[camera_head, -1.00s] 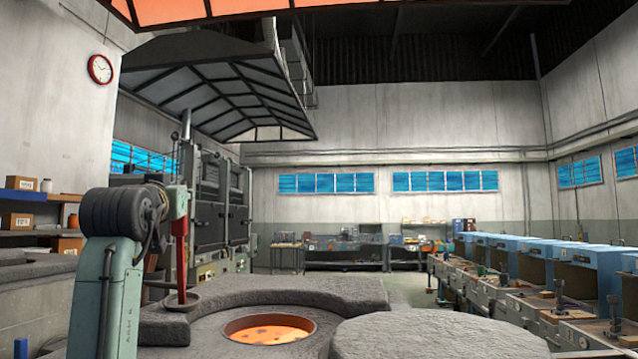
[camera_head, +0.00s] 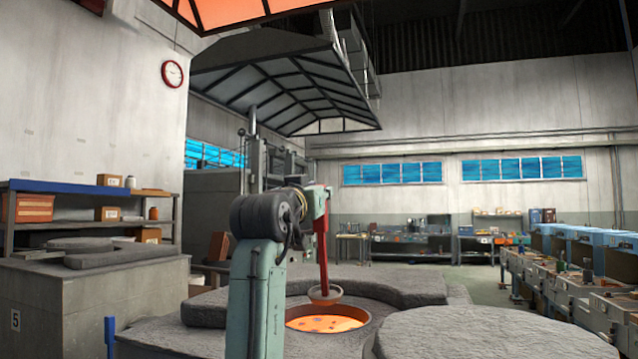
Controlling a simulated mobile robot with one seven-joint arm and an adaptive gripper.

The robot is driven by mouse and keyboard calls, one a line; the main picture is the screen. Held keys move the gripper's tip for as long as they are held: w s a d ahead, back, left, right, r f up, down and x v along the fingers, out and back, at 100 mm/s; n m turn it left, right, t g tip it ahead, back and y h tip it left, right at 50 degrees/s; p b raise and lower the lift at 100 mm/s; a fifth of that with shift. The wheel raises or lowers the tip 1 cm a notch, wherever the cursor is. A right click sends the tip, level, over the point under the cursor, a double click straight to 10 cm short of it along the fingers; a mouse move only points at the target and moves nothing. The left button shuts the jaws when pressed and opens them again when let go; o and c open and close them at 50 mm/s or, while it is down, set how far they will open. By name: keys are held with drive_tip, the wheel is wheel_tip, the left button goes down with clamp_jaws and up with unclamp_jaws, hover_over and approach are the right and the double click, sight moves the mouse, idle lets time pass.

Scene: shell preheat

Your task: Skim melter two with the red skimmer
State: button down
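The red skimmer (camera_head: 322,248) hangs upright below my gripper (camera_head: 321,192), its dark round head (camera_head: 325,294) at the bottom. My gripper is small and partly hidden by my arm, but it appears shut on the top of the red handle. An open melter with glowing orange melt (camera_head: 318,325) lies just below the head; darker patches show on the melt. The head overlaps the far rim of the opening in the picture. I cannot tell whether it touches the melt. No number shows on this melter.
A grey round lid-like slab (camera_head: 455,335) lies right of the opening, and a raised grey slab (camera_head: 390,284) curves behind it. A block marked 5 (camera_head: 70,300) and a shelf with boxes (camera_head: 60,187) stand left. Workbenches (camera_head: 570,285) line the right.

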sight(319, 229)
drive_tip(key=shift+f, duration=0.8)
drive_tip(key=shift+f+b, duration=2)
drive_tip(key=shift+f, duration=1)
drive_tip(key=shift+s, duration=0.15)
drive_tip(key=shift+s+d+b, duration=0.15)
drive_tip(key=shift+s+b, duration=0.35)
drive_tip(key=shift+s, duration=0.6)
drive_tip(key=shift+s+d+b, duration=0.15)
drive_tip(key=shift+s+b, duration=0.35)
drive_tip(key=shift+s, duration=0.6)
drive_tip(key=shift+w, duration=0.1)
drive_tip(key=f+p+x, duration=0.1)
drive_tip(key=p+x, duration=0.3)
drive_tip(key=x, duration=0.2)
drive_tip(key=shift+w+d, duration=0.1)
